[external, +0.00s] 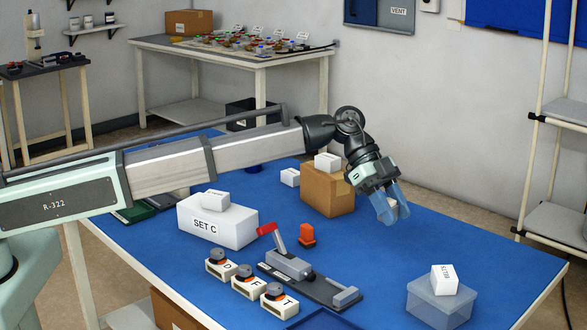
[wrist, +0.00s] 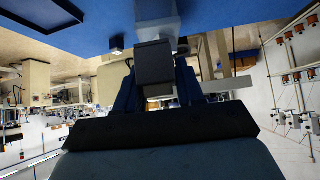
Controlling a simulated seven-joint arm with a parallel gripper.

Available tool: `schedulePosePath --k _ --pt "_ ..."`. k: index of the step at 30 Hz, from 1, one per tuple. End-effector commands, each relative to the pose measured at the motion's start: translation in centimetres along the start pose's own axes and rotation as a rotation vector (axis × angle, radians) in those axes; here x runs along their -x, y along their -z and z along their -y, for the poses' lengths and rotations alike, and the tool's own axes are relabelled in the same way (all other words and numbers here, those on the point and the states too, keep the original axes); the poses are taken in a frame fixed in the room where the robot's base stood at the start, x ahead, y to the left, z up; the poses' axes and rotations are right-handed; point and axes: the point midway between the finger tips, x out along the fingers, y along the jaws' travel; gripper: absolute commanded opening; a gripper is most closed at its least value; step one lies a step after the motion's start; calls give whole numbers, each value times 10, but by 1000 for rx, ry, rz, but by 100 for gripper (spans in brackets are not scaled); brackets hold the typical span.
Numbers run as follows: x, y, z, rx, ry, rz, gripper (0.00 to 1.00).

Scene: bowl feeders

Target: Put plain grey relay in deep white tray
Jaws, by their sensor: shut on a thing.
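My gripper (external: 390,214) is shut with its bluish fingers pointing down, above the blue table to the right of the cardboard box. A small block shows pale between the fingers in the external view. In the wrist view it is a plain grey block (wrist: 155,62) held between the fingers, and it looks like the grey relay. The fingers hide part of it. I cannot make out a deep white tray with certainty. A white box marked SET C (external: 215,228) stands at the table's left with a smaller white box on top.
A cardboard box (external: 325,195) stands left of my gripper. A red-handled clamp (external: 295,268), an orange part (external: 307,234) and knobbed units marked D, F, T (external: 249,282) lie in front. A translucent container (external: 438,305) bears a white box (external: 444,280). Table right of my gripper is clear.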

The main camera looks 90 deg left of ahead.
Motion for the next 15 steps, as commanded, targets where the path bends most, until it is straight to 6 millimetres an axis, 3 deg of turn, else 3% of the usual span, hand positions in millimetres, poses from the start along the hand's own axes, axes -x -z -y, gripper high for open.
schedulePosePath --k 8,15 --pt "53 -53 38 83 83 1 7" --pt "118 -119 73 183 182 3 7"
